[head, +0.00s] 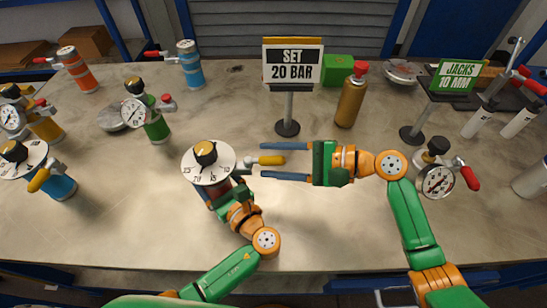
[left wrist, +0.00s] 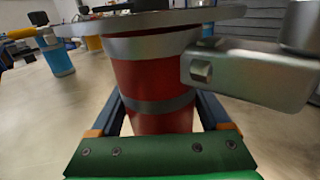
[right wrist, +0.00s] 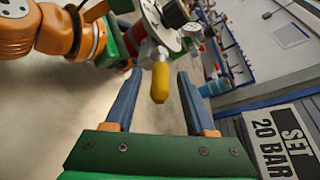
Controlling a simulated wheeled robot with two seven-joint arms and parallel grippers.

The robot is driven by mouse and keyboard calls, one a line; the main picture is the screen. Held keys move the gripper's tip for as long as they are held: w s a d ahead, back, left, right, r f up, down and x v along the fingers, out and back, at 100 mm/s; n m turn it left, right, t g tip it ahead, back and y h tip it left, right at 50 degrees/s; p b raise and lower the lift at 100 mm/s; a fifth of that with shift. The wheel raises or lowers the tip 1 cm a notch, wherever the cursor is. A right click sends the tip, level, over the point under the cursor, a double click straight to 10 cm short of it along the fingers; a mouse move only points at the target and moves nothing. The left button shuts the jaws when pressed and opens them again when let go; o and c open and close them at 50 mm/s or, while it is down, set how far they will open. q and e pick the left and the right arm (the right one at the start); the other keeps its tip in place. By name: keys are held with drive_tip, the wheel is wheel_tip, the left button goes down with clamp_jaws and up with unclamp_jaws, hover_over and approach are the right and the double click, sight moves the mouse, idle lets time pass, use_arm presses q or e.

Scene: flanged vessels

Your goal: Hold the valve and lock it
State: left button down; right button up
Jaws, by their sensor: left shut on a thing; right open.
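The valve is a red vessel with a wide white numbered dial (head: 208,163) on top and a yellow-and-black knob (head: 206,152) at its centre. Its red body (left wrist: 150,80) fills the middle of the left wrist view. My left gripper (head: 220,192) is shut on this body below the dial. A lever with a yellow handle (head: 271,160) sticks out from the vessel's right side; the handle also shows in the right wrist view (right wrist: 160,82). My right gripper (right wrist: 159,76) is open, its fingers on either side of the handle, with gaps visible.
A sign reading SET 20 BAR (head: 292,66) stands behind the right gripper, with a brown-gold bottle (head: 351,98) beside it. Other gauged vessels, one green (head: 155,125), stand at left. A vessel with a red lever (head: 437,180) stands at right. The front table is mostly clear.

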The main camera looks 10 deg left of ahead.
drive_tip(key=shift+a, duration=0.1)
drive_tip(key=shift+c, duration=0.2)
clamp_jaws()
idle(1.2)
